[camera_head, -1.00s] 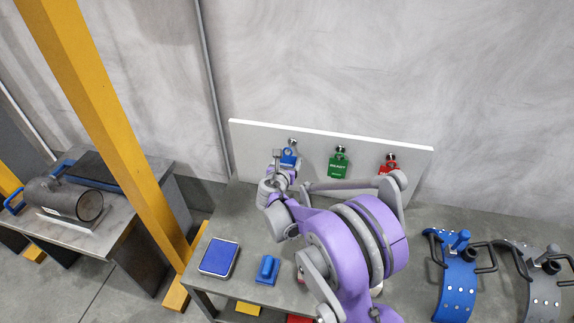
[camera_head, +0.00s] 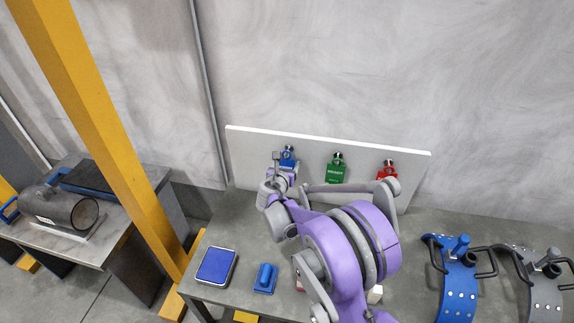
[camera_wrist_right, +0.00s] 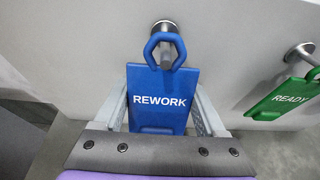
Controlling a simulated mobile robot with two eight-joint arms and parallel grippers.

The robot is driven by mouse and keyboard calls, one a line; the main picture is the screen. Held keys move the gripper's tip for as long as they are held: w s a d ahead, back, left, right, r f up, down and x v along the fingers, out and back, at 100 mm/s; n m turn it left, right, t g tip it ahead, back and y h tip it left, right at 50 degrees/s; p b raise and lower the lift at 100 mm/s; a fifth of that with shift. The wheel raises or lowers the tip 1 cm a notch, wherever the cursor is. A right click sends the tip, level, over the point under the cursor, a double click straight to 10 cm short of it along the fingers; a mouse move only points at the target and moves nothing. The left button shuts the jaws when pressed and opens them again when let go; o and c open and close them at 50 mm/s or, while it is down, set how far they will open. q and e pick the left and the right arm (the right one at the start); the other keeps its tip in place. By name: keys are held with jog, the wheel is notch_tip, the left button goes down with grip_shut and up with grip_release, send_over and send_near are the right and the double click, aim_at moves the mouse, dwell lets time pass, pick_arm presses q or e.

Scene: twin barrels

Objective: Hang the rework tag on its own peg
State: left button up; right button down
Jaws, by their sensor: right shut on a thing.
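The blue rework tag (camera_wrist_right: 160,122) is upright, with white lettering and a hexagonal loop on top. My right gripper (camera_wrist_right: 162,108) is shut on the tag's body, one finger at each side. A metal peg (camera_wrist_right: 165,27) projects from the board behind, and its shaft shows inside the loop's opening. The loop appears to be around the peg, but I cannot tell how deep. In the head view the tag (camera_head: 287,157) is at the left peg, just above my right gripper (camera_head: 281,169). The gripper partly hides it. My left gripper is not in view.
The white board (camera_head: 232,148) also carries a green ready tag (camera_head: 336,170) and a red tag (camera_head: 386,168) on pegs to the right. A blue pad (camera_head: 216,266), a blue block (camera_head: 265,279) and blue and grey curved clamps stand on the bench (camera_head: 240,225). A yellow post (camera_head: 100,130) stands left.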

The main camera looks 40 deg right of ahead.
grip_release()
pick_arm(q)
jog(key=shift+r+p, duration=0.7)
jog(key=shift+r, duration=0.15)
pick_arm(e)
jog(key=v, duration=1.1)
jog(key=s+a+f+m+g+y, duration=0.2)
jog(key=s+a+m+y, duration=0.3)
jog(key=s+a+m, duration=0.75)
jog(key=s+a+f+m+g+y, duration=0.25)
jog(key=s+a+m+y, duration=0.5)
jog(key=s+m, duration=0.65)
pick_arm(q)
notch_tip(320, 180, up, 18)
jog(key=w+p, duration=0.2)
jog(key=p, duration=1.4)
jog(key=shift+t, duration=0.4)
pick_arm(e)
notch_tip(320, 180, up, 18)
jog(key=w+a+t+h, duration=0.1)
jog(key=shift+w+a+n+h, duration=0.2)
jog(key=shift+w+n+h, duration=0.05)
jog(key=shift+n+h, duration=0.1)
